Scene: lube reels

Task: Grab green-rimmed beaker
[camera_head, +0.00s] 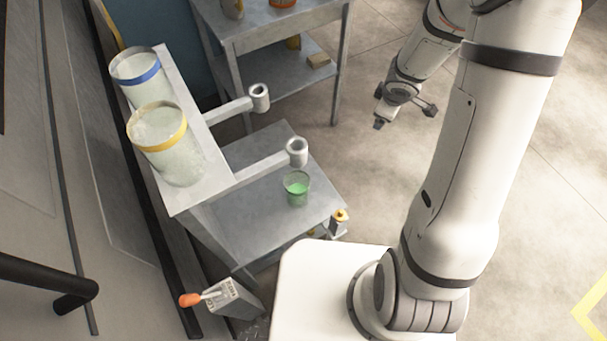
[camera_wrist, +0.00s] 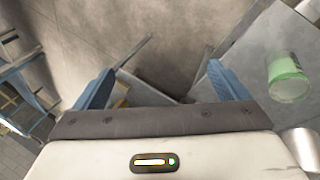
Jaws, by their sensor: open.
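The green-rimmed beaker (camera_head: 296,188) stands upright on the grey lower shelf, below the front nozzle arm. It holds green contents. In the wrist view the beaker (camera_wrist: 288,78) shows at the right edge, outside and to the right of my fingers. My gripper (camera_head: 405,112) hangs over open floor, to the right of the shelf and well apart from the beaker. In the wrist view its two blue fingers (camera_wrist: 164,88) are spread wide with nothing between them.
Two large clear containers, one with a blue band (camera_head: 137,80) and one with a yellow band (camera_head: 168,145), stand on the upper ledge. Two nozzle arms (camera_head: 262,165) jut out above the shelf (camera_head: 255,222). A grey table (camera_head: 275,28) stands behind. An orange-knobbed lever (camera_head: 190,299) is front left.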

